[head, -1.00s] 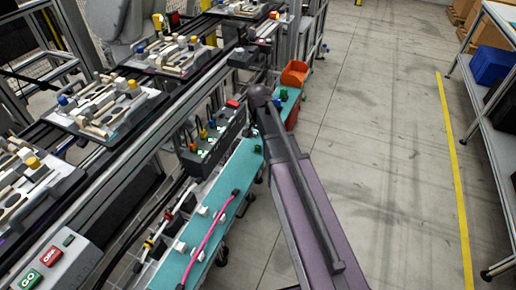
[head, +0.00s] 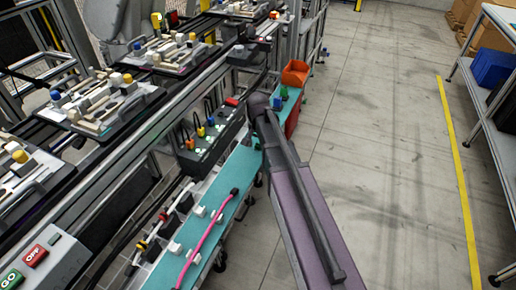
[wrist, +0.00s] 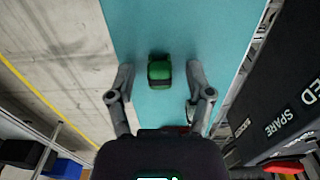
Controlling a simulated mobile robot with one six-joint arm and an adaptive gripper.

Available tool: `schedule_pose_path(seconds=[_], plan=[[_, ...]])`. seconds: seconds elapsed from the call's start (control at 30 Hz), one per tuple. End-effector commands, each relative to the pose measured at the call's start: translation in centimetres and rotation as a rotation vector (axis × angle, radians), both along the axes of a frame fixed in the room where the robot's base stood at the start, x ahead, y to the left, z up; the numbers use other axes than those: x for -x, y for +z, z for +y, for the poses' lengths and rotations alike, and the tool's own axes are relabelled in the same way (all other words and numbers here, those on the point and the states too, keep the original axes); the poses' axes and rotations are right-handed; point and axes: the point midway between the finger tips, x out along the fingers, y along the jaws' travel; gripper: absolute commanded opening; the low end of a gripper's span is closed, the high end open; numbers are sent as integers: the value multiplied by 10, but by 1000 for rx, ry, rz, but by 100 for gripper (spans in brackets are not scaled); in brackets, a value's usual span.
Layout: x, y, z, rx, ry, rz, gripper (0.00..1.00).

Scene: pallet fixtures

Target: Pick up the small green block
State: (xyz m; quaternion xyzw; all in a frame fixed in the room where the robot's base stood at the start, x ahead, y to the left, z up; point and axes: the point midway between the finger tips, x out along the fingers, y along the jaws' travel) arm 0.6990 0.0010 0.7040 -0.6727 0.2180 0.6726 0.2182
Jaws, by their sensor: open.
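The small green block (wrist: 160,70) sits on a teal surface (wrist: 215,30) in the wrist view. It lies between the two spread fingers of my gripper (wrist: 160,80), with a gap on each side. The fingers are open and hold nothing. In the head view, a small green thing (head: 284,91) shows on the far teal shelf, just below the orange bin; my arm hides my gripper there.
An orange bin (head: 295,73) stands at the far end of the teal shelf. A dark panel marked SPARE (wrist: 283,125) borders the teal surface on the right in the wrist view. A pink cable (head: 208,238) lies on the nearer teal shelf. Open floor (head: 380,170) is at right.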

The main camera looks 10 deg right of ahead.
Motion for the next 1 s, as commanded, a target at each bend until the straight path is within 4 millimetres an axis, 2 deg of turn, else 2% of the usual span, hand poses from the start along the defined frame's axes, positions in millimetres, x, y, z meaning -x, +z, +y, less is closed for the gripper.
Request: schedule_pose_path(seconds=[0.47,0.5,0.67,0.7,1.0], plan=[[0,0,0,0,0,0,67],[0,0,0,0,0,0,55],[0,0,0,0,0,0,12],[0,0,0,0,0,0,8],[0,0,-1,0,-2,0,7]])
